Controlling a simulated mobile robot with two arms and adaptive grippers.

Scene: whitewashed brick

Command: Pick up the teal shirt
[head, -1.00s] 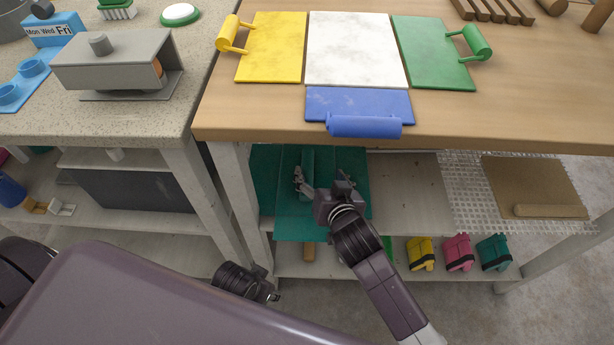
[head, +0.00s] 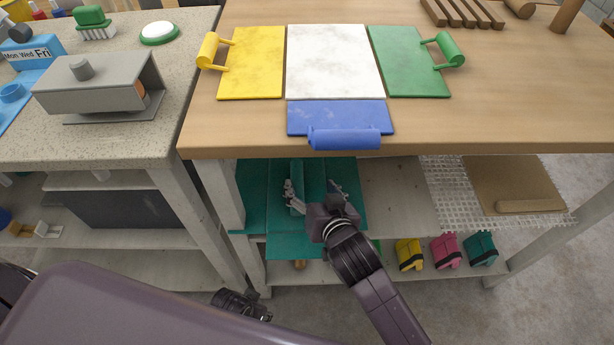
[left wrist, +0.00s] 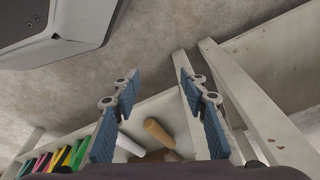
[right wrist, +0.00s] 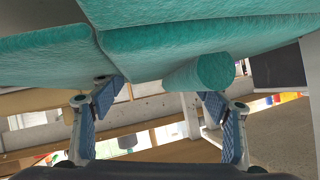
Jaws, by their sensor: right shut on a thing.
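The teal shirt (head: 285,245) shows as a broad flat teal sheet with a roll along its middle, under the wooden table's front edge. Its far part is hidden beneath the tabletop. My right gripper (head: 314,194) is at it, with a finger on either side of the roll. In the right wrist view the teal cloth (right wrist: 180,40) fills the top, and the roll's round end sits between the fingers. My left gripper (left wrist: 155,85) is open and empty, low over the floor side of the shelves; in the head view it is mostly hidden by my body.
The wooden table (head: 450,120) above carries yellow, white, green and blue panels. Yellow (head: 410,254), pink (head: 446,250) and teal (head: 481,248) folded bundles sit on the bottom shelf. A brown board (head: 510,185) lies on the mesh at right. Table legs flank the shelf.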

